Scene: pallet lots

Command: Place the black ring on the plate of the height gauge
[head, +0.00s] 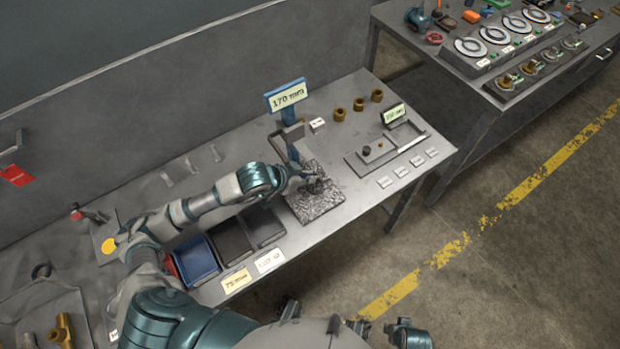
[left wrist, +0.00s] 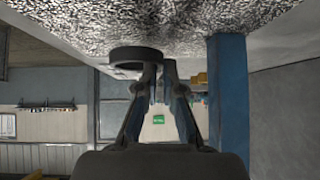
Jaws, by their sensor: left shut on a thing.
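The height gauge has a blue column (head: 291,137) and a speckled grey plate (head: 316,207) at its foot. The column also shows at the right of the left wrist view (left wrist: 228,95), and the plate (left wrist: 190,25) fills the top there. My left gripper (head: 312,181) is over the plate, shut on the black ring. The ring (left wrist: 130,55) is at the fingertips in the left wrist view, its near side clear of the fingers. I cannot tell whether it touches the plate.
A blue tray (head: 197,260) and dark trays (head: 231,240) lie left of the plate. A "170 mm" sign (head: 286,95) stands above the gauge. Several brass rings (head: 359,104) stand behind. A small plate with parts (head: 378,151) lies to the right.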

